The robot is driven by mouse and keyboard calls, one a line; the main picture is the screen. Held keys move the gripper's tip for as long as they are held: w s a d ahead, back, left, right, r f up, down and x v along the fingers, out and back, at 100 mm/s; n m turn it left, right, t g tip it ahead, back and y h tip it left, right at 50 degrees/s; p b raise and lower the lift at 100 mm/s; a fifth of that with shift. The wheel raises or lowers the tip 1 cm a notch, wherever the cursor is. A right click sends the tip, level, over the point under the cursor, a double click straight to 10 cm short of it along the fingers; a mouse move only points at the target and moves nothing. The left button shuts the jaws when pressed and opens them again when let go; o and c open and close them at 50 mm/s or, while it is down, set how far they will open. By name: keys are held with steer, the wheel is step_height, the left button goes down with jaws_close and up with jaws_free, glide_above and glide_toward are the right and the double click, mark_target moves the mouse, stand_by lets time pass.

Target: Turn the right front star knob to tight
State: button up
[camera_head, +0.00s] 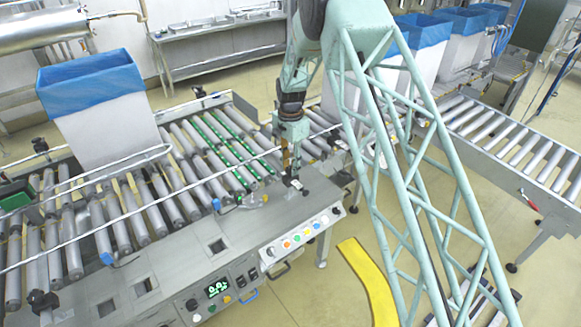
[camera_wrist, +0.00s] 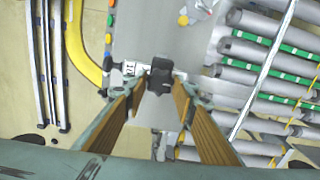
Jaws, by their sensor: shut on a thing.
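The right front star knob (camera_wrist: 160,76) is black and sits on the grey deck, between my fingertips in the wrist view. In the head view the knob (camera_head: 296,184) shows as a small dark shape at the right end of the front deck, partly hidden under the fingers. My gripper (camera_head: 290,168) points down onto it from above. In the wrist view the orange-brown pads of my gripper (camera_wrist: 158,86) close in on both sides of the knob. A small white label with black marks (camera_wrist: 128,68) lies beside it. The knob's turn angle cannot be read.
A button panel (camera_head: 300,237) runs along the front edge near the knob. Rollers with green strips (camera_head: 222,140) lie behind it. A white box with a blue liner (camera_head: 105,115) stands on the left rollers. A yellow floor strip (camera_head: 368,280) lies at the front right.

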steer(key=shift+m, duration=0.5)
steer(key=o, duration=0.9)
steer(key=shift+c, duration=0.2)
step_height(320, 180, up, 12)
stand_by(0.5)
